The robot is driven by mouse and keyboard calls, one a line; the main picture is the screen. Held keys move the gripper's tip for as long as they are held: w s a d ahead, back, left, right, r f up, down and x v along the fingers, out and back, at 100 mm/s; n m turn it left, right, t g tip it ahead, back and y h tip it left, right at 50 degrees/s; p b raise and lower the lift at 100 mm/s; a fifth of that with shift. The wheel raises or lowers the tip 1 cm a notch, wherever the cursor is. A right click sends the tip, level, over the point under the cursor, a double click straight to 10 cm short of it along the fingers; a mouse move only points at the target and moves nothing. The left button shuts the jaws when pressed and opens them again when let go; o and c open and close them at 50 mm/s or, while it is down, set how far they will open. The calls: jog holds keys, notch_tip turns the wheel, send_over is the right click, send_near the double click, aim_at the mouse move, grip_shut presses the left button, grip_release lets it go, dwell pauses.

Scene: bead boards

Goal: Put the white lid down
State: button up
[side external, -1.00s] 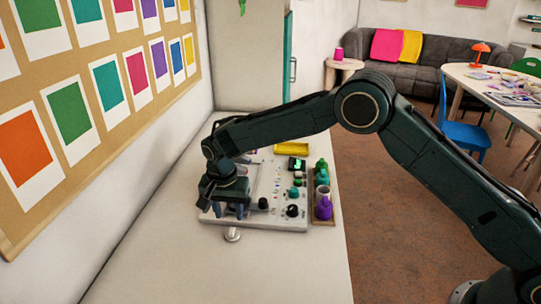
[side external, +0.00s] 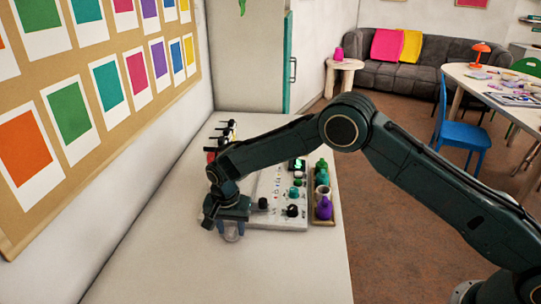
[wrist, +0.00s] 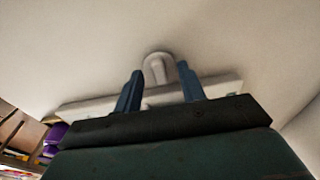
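A small pale, rounded piece (side external: 232,235) is on the table beside the near edge of the white board; I take it for the white lid, but its shape is partly hidden. In the wrist view the pale piece (wrist: 157,67) shows between and just past the fingertips. My gripper (side external: 230,232) points down over it. In the wrist view my gripper (wrist: 160,70) has its two blue fingers apart, one on each side of the piece, with gaps showing. The arm hides part of the white board (side external: 285,225).
The board carries several knobs and a green-lit part (side external: 298,164). A tray with green and purple bottles (side external: 324,207) stands at its right. Dark-handled items (side external: 226,130) lie behind my arm. The near table is clear; a wall with colour cards rises at the left.

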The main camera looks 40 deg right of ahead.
aim_at(231, 231)
jog(key=shift+f, duration=0.1)
dwell(0.4)
grip_shut()
notch_tip(231, 231, up, 20)
dwell(0.9)
dwell(0.4)
